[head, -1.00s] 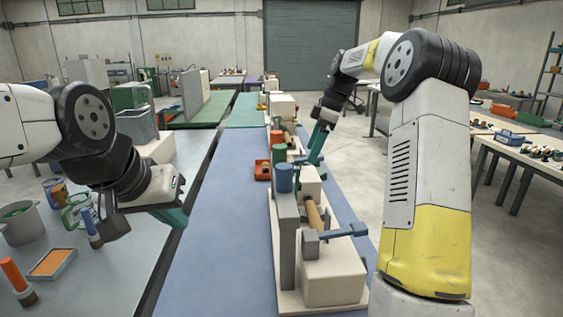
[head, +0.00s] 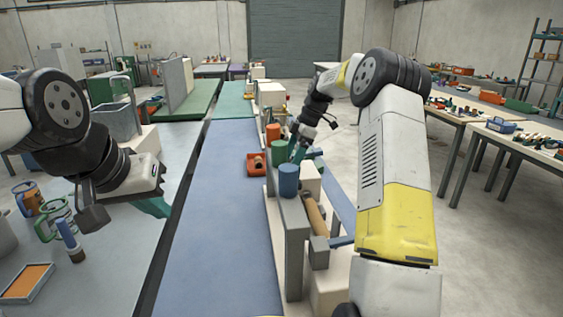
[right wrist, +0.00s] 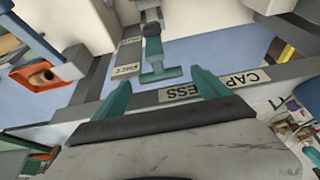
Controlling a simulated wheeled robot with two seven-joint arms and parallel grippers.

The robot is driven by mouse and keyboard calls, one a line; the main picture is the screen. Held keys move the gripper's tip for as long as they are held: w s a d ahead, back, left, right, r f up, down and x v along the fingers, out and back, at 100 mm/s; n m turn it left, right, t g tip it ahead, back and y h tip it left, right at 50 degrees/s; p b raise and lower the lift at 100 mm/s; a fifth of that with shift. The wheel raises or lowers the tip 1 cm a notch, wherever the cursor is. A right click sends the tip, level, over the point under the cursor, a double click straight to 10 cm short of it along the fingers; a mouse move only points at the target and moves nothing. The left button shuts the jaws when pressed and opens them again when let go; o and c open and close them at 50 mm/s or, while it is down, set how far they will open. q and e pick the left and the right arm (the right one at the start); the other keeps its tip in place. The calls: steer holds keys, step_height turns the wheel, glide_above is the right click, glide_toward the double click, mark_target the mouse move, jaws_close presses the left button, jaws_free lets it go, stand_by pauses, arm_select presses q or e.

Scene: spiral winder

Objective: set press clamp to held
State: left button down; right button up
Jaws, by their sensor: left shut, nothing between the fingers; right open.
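My right gripper (right wrist: 162,92) is open in the right wrist view, its teal fingers spread. A teal T-shaped handle (right wrist: 160,74), which may be the press clamp's, stands beyond and between the fingertips. I see no contact with it. A grey bar (right wrist: 285,70) behind the fingers carries a partly covered label reading "CAP" and "ESS". In the head view my right gripper (head: 298,150) is small, over the far end of the nearest machine (head: 293,235), near the green cylinder (head: 279,150). My left gripper (head: 153,206) is shut and empty over the left table.
A blue cylinder (head: 288,180) tops the machine's grey plate. An orange bin (head: 257,165) sits beside it; it also shows in the right wrist view (right wrist: 45,76). Mugs (head: 58,215) and an orange tray (head: 27,283) are on the left table. The blue bench strip (head: 215,220) is clear.

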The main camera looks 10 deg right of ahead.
steer(key=shift+a+f, duration=0.2)
steer(key=shift+f, duration=0.3)
steer(key=shift+c, duration=0.4)
jaws_close()
steer(key=shift+d, duration=0.1)
